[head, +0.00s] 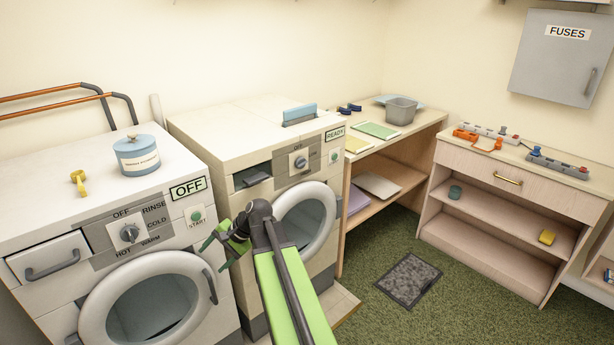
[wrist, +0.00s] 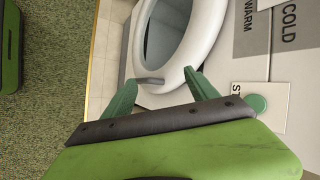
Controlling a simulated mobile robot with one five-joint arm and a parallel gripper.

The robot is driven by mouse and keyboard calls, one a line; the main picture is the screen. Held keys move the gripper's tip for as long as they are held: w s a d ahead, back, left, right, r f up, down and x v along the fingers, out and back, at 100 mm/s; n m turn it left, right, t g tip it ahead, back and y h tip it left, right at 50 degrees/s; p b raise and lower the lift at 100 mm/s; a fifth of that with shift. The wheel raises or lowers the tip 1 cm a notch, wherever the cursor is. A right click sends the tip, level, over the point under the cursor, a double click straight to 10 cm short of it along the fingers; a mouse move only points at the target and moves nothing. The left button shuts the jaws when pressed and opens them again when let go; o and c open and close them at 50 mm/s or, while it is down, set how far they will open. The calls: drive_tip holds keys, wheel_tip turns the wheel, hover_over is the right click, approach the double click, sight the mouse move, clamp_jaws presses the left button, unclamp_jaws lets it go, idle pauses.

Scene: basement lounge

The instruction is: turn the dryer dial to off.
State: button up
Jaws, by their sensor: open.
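The dryer (head: 225,125) is the right-hand machine, with a panel reading READY. Its dial (head: 300,162) is a small round knob on a grey plate with OFF above it; the other labels and the pointer are too small to read. My gripper (head: 222,245) is open and empty, left of and below the dial, in front of the gap between the two machines. In the wrist view my gripper (wrist: 160,88) faces the washer's round door (wrist: 178,45) and green start button (wrist: 257,103). The dryer dial is not in the wrist view.
The washer (head: 60,200) stands left, with its own dial (head: 129,233), an OFF panel, a blue canister (head: 137,155) and a yellow object (head: 79,182) on top. The dryer's drawer (head: 252,177) is partly open. A wooden shelf (head: 400,145) stands right. Carpet (head: 385,325) in front is mostly clear.

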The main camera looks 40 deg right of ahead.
drive_tip(key=w+d+r+m+t+b, duration=0.15)
drive_tip(key=d+m+t, duration=0.3)
drive_tip(key=d, duration=0.75)
drive_tip(key=m+t+h+b, duration=0.4)
drive_tip(key=m+t+h, duration=0.35)
drive_tip(key=m, duration=0.95)
approach(304, 165)
drive_tip(key=shift+y, duration=0.45)
drive_tip(key=w, duration=0.6)
drive_tip(key=w+d, duration=0.1)
drive_tip(key=w, duration=0.1)
drive_tip(key=shift+w+d, duration=0.1)
drive_tip(key=shift+w, duration=0.3)
drive_tip(key=shift+c, duration=0.2)
